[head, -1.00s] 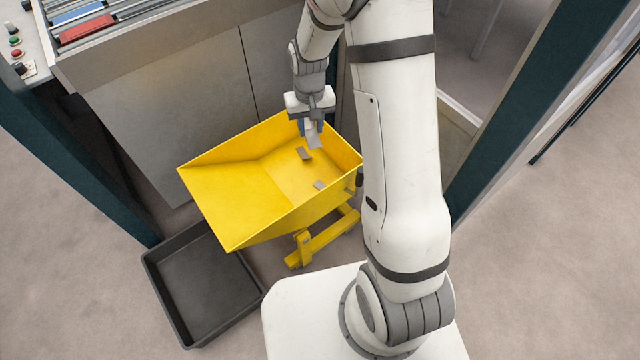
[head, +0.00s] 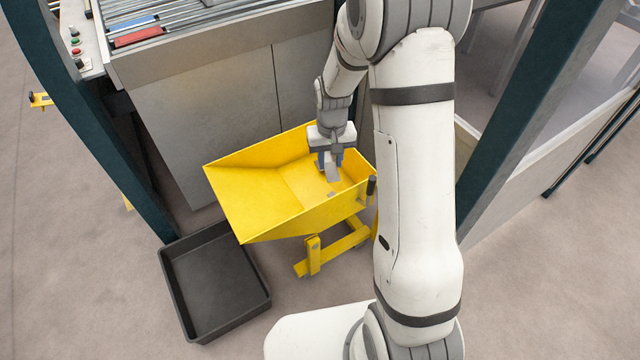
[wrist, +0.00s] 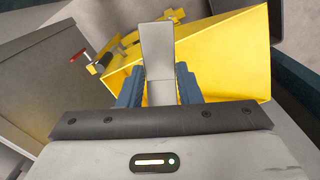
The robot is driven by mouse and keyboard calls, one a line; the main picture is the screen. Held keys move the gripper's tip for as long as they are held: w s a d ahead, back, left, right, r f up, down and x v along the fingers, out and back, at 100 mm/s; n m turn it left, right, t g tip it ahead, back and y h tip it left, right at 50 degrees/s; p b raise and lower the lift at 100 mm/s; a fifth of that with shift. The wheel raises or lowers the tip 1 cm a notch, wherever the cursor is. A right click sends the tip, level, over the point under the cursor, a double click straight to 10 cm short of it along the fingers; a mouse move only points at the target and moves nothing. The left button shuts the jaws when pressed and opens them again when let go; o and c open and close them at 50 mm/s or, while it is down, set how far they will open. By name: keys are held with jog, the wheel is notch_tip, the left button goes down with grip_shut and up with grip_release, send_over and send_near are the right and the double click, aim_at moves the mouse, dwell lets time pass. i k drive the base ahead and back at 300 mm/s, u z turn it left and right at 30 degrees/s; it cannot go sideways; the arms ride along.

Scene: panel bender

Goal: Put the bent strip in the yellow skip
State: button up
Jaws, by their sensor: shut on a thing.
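The yellow skip (head: 245,203) stands on its yellow wheeled frame in the middle of the head view, below the machine front. My gripper (head: 331,168) points down over the skip's right part and is shut on the bent strip (head: 333,175), a small grey metal piece. In the wrist view the bent strip (wrist: 157,55) sticks out between the blue fingers of my gripper (wrist: 160,88), with a bend partway along it. The skip (wrist: 218,55) shows behind it. A small grey piece (head: 332,193) lies on the skip's floor.
A black tray (head: 215,285) lies on the floor at the skip's lower left. The machine (head: 215,115) stands behind the skip, with a dark green post (head: 105,130) at left and another (head: 515,110) at right.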

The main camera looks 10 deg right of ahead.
aim_at(323, 185)
jog(key=u, duration=0.05)
jog(key=i, duration=0.85)
jog(key=z, duration=0.1)
